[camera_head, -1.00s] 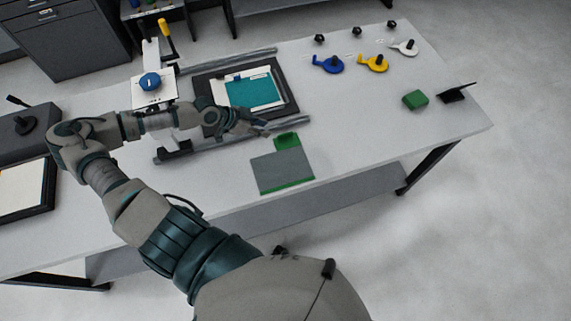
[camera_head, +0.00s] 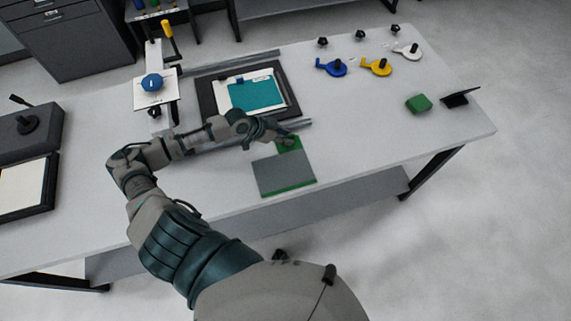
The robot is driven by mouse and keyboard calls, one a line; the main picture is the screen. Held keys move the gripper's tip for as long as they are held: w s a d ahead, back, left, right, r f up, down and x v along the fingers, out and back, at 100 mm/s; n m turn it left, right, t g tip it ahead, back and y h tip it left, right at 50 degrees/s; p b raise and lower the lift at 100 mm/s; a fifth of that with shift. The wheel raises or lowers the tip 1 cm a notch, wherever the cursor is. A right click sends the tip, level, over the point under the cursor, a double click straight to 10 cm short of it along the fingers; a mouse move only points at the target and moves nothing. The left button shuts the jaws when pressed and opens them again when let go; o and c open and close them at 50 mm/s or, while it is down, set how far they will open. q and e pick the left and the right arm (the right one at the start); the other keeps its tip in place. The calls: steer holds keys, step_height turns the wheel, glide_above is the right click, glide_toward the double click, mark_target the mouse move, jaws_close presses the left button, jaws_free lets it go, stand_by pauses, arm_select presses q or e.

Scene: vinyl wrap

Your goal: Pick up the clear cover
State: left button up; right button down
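A flat grey rectangular panel (camera_head: 283,177) with a green edge lies near the table's front edge; a smaller green part (camera_head: 290,147) adjoins its far side. I cannot tell for sure whether this panel is the clear cover; no plainly transparent sheet stands out. My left gripper (camera_head: 288,139) is at the green part, just beyond the grey panel, and partly hides it. The fingers are too small and dark to tell whether they are open or touching it. My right gripper is not in view.
A black frame (camera_head: 207,102) with a white and teal sheet (camera_head: 256,95) lies behind my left forearm, beside metal rails. Blue (camera_head: 331,67) and yellow (camera_head: 376,66) tools and a green block (camera_head: 418,104) are at right.

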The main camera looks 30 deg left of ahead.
arm_select(q)
steer(key=shift+a, duration=0.15)
steer(key=c, duration=0.5)
steer(key=shift+a+f, duration=0.1)
steer(key=shift+a, duration=0.15)
jaws_close()
steer(key=shift+d, duration=0.1)
